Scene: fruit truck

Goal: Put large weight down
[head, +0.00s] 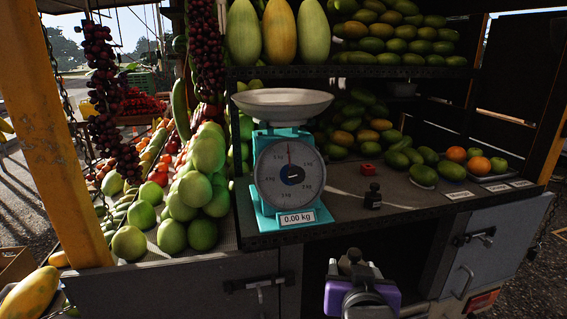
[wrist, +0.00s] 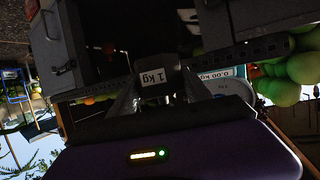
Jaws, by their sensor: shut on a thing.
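My gripper (head: 355,268) is shut on a dark weight (wrist: 158,70), with a white "1 kg" label facing the wrist camera. The fingers (wrist: 160,94) press it from both sides in the wrist view. In the head view, my gripper and the held weight (head: 352,256) are low, in front of the shelf edge and below the counter top. The turquoise scale (head: 290,180) stands on the counter to the left, its pan empty and its display at 0.00 kg. It also shows at the right of the wrist view (wrist: 222,85).
A small black weight-like piece (head: 373,200) and a small red block (head: 367,169) stand on the counter (head: 345,207) right of the scale. Mangoes and oranges (head: 479,166) lie farther right. Green fruit (head: 195,188) is piled left of the scale. Bare counter surrounds the black piece.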

